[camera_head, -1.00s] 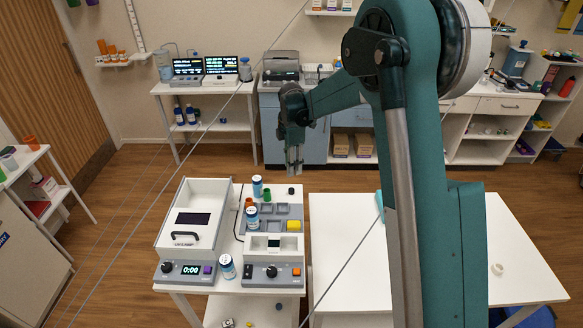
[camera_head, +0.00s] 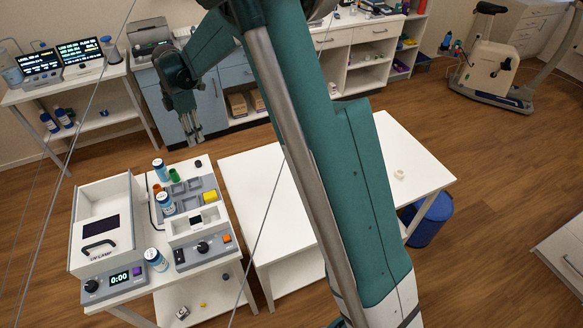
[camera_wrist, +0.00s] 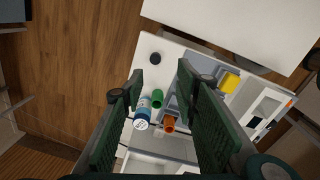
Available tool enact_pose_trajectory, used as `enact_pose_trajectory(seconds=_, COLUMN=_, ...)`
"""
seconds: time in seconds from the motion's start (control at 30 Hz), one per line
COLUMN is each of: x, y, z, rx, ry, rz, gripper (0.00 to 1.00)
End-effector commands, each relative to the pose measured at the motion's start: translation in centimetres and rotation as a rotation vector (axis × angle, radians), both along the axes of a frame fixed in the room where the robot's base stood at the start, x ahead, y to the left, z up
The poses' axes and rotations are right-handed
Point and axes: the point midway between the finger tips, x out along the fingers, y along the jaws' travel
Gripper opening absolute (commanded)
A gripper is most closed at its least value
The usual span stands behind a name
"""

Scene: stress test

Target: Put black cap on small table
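A small round black cap (camera_head: 198,163) lies on the far right corner of the white table with devices (camera_head: 205,266). In the wrist view the cap (camera_wrist: 155,58) is on the bare white surface, between and a little beyond my fingertips. My gripper (camera_head: 197,139) hangs above that corner, pointing down. In the wrist view my gripper (camera_wrist: 160,70) is open, with nothing between its fingers. I cannot tell which table is the small one.
A yellow block (camera_head: 210,197) sits on the tray device. A blue bin (camera_head: 428,218) is under the wide table's right side.

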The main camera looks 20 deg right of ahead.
Motion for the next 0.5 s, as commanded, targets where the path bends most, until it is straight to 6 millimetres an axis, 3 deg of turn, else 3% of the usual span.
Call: enact_pose_trajectory(seconds=0.5, x=-6.3, y=-5.2, z=8.6, rx=0.045, ry=-0.094, rz=-0.321, gripper=0.30)
